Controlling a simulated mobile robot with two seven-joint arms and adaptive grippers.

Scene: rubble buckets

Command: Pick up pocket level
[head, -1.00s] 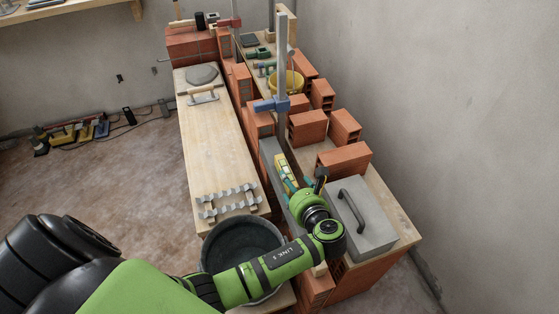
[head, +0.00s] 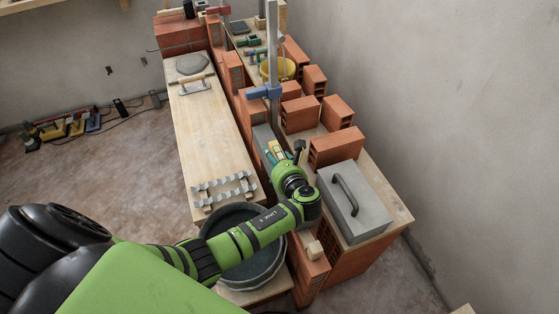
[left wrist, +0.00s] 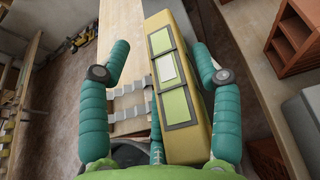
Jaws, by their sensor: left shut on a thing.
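The pocket level is a yellow bar with pale green windows, and it shows large in the left wrist view (left wrist: 170,85). In the head view only a small yellow part of it (head: 275,151) shows beyond my wrist. My left gripper (head: 283,160) is shut on the level. My right gripper is not in view.
A grey block with a black handle (head: 353,203) stands right of my wrist, with hollow bricks (head: 337,147) behind it. A blue clamp (head: 264,92) with an upright bar rises beyond. A dark bucket (head: 246,268) is under my forearm. A wooden board (head: 212,135) lies left.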

